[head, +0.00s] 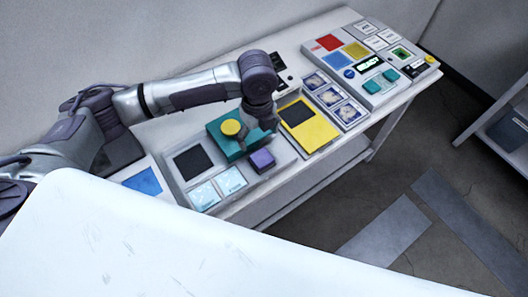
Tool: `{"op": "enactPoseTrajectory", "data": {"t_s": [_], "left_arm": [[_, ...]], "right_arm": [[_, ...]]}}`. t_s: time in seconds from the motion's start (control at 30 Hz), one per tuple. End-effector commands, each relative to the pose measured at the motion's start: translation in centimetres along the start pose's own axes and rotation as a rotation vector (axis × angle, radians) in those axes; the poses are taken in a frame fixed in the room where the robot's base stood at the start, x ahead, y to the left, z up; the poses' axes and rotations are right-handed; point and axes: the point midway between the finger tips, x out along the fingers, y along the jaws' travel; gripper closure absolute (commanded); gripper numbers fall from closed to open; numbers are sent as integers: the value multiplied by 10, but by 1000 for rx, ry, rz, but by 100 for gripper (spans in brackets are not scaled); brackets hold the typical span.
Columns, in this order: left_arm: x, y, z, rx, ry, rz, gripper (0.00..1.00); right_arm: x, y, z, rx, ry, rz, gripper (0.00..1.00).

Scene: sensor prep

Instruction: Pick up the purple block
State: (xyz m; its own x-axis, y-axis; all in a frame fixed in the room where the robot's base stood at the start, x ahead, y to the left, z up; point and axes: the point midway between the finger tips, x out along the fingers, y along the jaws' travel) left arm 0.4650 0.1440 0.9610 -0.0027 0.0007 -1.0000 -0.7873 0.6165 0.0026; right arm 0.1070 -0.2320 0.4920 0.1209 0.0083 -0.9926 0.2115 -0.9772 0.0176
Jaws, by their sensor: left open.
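The purple block (262,160) sits near the front edge of a light grey tray (290,158) on the long white bench. Its top and front faces show. My left arm comes in from the left, and its gripper (262,130) points down just behind and above the block. The left gripper is open. It appears apart from the block, though the exact gap is hard to tell. A teal block with a yellow round knob (231,127) stands directly to the left of the gripper and is partly covered by it. My right gripper is not in view.
A yellow panel with a dark square (318,134) lies right of the tray. Left are a black square (190,163), pale blue tiles (230,181) and a blue pad (143,181). A control panel (365,60) stands at the bench's far end. Open floor lies in front.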

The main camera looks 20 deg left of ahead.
Motion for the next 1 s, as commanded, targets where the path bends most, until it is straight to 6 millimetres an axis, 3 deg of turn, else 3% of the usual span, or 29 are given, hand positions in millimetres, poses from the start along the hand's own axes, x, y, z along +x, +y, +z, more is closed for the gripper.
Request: {"op": "enactPoseTrajectory", "data": {"t_s": [0.1, 0.23, 0.37, 0.63, 0.8, 1.0], "left_arm": [[24, 0, -1, -1, 2, 4, 12], [44, 0, -1, -1, 1, 1, 12], [53, -1, -1, 0, 0, -1, 12], [83, -5, -10, 0, 1, 2, 12], [103, -5, -8, 0, 0, 0, 12], [107, -5, -8, 0, -1, -2, 12]], "right_arm": [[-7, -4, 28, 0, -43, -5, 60], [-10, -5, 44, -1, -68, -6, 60], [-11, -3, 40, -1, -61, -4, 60], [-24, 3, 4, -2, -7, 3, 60], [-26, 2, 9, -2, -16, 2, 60], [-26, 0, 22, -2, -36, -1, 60]]}}
